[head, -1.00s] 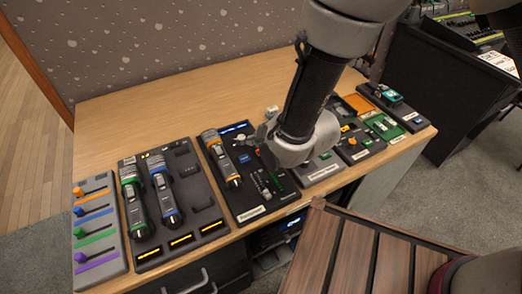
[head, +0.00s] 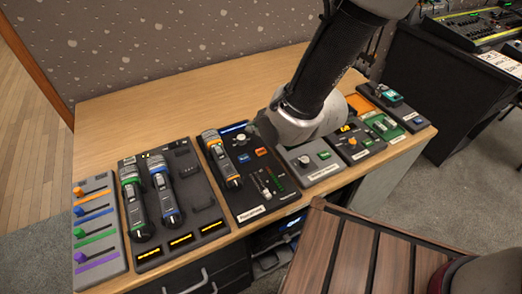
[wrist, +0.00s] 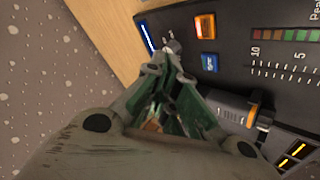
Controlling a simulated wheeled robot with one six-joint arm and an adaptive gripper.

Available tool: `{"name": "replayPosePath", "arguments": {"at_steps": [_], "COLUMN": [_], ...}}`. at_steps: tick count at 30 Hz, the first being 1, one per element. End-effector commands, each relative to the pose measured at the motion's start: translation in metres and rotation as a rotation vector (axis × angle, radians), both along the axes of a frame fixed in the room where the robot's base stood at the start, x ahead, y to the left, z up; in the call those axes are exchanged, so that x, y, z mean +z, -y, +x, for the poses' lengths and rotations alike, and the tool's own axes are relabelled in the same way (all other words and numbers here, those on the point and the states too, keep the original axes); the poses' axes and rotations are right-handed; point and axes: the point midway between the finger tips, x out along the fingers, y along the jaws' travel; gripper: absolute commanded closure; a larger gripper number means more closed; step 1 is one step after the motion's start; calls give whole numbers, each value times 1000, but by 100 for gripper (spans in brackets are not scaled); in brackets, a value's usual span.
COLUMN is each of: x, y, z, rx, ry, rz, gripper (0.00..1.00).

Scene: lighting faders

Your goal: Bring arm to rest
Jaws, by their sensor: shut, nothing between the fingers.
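My gripper shows in the wrist view (wrist: 172,78), its green-grey fingers drawn together with nothing between them. It lies over the edge of a dark control panel (wrist: 285,95), close to the panel's knob in that view. In the head view my arm reaches down from the top right, and its grey wrist hangs over the back of the desk panels. Only a small part of my gripper (head: 257,130) shows left of the wrist, above the dark panel with the microphone (head: 240,195). I cannot tell its exact height above the panel.
The wooden desk (head: 150,110) is bare behind the panels. A panel with coloured faders (head: 97,230) and a two-microphone panel (head: 178,205) stand at left. A grey knob panel (head: 313,165) and smaller boxes stand at right. A slatted wooden surface (head: 350,255) is in front.

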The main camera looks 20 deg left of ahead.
Motion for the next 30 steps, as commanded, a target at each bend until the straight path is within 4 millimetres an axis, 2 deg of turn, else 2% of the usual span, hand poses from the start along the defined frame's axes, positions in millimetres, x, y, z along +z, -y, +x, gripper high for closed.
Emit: {"name": "replayPosePath", "arguments": {"at_steps": [24,28,30], "x": [-2,-24,-40], "y": [1,21,42], "z": [-1,-17,-31], "rx": [-23,-88,-131], "ry": [-27,-168,-260], "rz": [3,-81,-164], "gripper": [100,100,100]}}
